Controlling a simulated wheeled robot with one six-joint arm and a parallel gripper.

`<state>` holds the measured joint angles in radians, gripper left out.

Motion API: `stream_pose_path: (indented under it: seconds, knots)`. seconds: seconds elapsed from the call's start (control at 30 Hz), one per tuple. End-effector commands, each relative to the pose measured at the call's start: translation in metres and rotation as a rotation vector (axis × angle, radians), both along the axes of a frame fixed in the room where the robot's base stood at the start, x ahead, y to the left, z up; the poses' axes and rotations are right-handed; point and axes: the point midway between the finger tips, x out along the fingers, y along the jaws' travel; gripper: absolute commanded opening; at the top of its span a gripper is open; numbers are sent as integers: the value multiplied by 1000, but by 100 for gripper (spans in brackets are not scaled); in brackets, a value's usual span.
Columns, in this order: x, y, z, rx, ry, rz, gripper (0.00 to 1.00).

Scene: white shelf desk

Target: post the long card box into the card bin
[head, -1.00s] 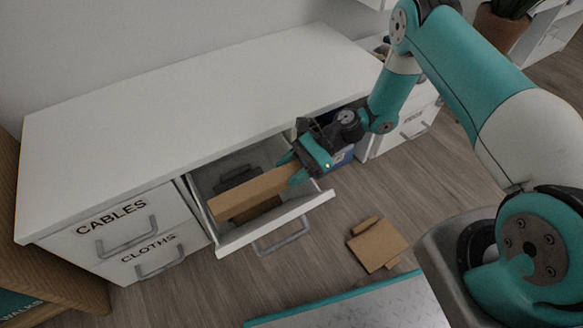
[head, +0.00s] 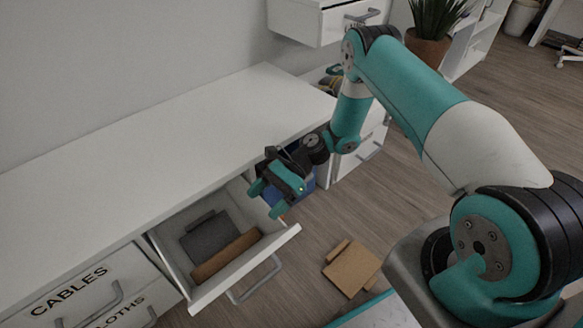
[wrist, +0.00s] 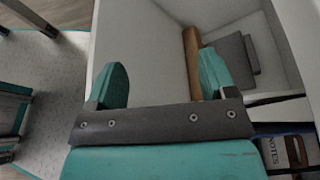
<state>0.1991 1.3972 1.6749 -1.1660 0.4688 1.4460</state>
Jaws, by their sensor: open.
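The long card box (head: 226,256) is brown and lies in the open white drawer (head: 285,241), along the inside of its front wall. It also shows in the wrist view (wrist: 191,55), partly behind a fingertip. My gripper (head: 267,199) is open and empty above the drawer's right end, apart from the box; its two teal fingers (wrist: 160,82) frame the drawer's wall in the wrist view. No label reading card bin shows; I cannot tell whether this drawer is it.
A dark grey flat item (head: 207,236) lies in the drawer behind the box. A blue container (head: 306,184) stands under the desk to the right, marked NOTES in the wrist view (wrist: 275,156). A brown card piece (head: 352,268) lies on the floor. The desktop (head: 150,150) is bare.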

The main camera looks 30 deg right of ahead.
Motion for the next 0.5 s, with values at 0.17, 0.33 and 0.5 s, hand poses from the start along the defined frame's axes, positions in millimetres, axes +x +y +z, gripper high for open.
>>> stream_pose_path:
  seconds: [0.17, 0.33, 0.5]
  knots:
    - [13, -44, 22, -1, -4, -5, 77]
    - [24, -80, 36, 0, -3, -4, 77]
    - [31, -106, 46, 0, -2, -2, 77]
